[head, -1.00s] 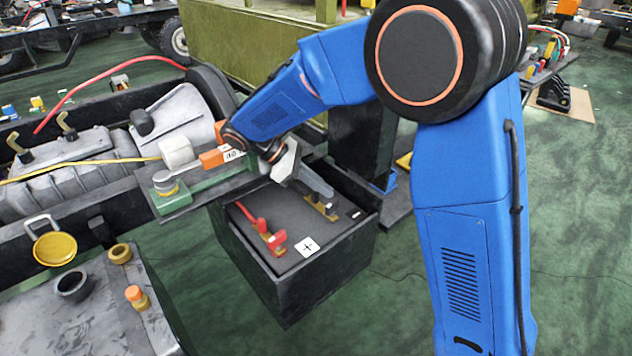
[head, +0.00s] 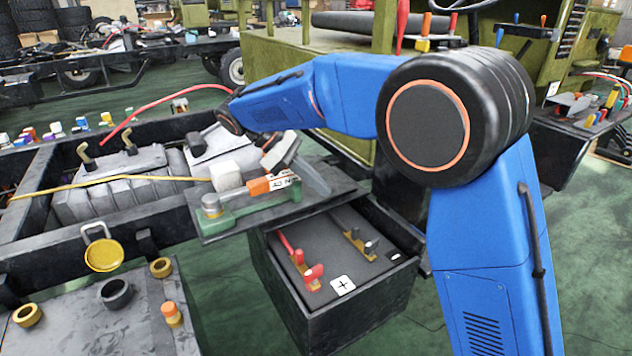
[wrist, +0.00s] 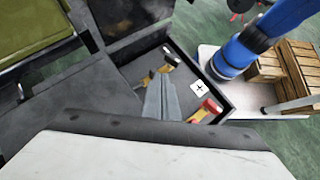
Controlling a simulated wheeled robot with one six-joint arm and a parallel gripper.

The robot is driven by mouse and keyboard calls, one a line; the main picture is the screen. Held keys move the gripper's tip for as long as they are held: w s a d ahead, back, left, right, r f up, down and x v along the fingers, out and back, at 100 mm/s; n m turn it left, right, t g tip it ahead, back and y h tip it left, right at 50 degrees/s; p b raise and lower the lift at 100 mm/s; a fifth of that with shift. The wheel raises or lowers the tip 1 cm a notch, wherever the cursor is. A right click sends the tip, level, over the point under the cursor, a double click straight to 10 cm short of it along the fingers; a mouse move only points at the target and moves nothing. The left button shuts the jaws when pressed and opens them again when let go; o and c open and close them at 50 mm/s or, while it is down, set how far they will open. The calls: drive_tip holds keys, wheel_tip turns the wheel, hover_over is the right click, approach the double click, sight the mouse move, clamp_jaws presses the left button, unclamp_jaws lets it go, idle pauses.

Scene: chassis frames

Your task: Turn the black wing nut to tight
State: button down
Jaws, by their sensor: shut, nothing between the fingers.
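The black wing nut (head: 371,246) looks like a small dark knob by a brass strip on top of the dark battery box (head: 330,321). It is small, and its turn angle is unclear. In the wrist view the black post and brass strip (wrist: 168,57) lie just beyond the fingertips. My gripper (head: 325,192) is shut and empty, pointing down and right, above the box's back edge and apart from the nut. Its closed grey fingers also show in the wrist view (wrist: 161,80).
A red cable clamp (head: 313,273) and a white plus label (head: 343,285) are on the box top. A shelf with a green-and-orange tool (head: 255,204) stands beside the box at left. Green floor is open at right.

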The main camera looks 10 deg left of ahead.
drive_tip(key=c, duration=2.4)
unclamp_jaws()
drive_tip(key=shift+a+r, duration=0.3)
drive_tip(key=shift+c, duration=0.2)
drive_tip(key=o, duration=0.5)
drive_tip(key=shift+r, duration=0.15)
drive_tip(key=shift+o, duration=0.9)
drive_tip(key=shift+s+d+r, duration=0.15)
drive_tip(key=shift+r, duration=0.05)
wheel_tip(320, 180, up, 3)
drive_tip(key=n+t+y, duration=0.4)
drive_tip(key=n+y, duration=0.3)
drive_tip(key=n, duration=0.4)
hover_over(371, 242)
drive_tip(key=s+a, duration=0.4)
drive_tip(key=s, duration=0.2)
drive_tip(key=x, duration=1.1)
drive_tip(key=w+x, duration=0.1)
drive_tip(key=x, duration=0.5)
drive_tip(key=shift+d, duration=0.15)
drive_tip(key=shift+r, duration=0.1)
clamp_jaws()
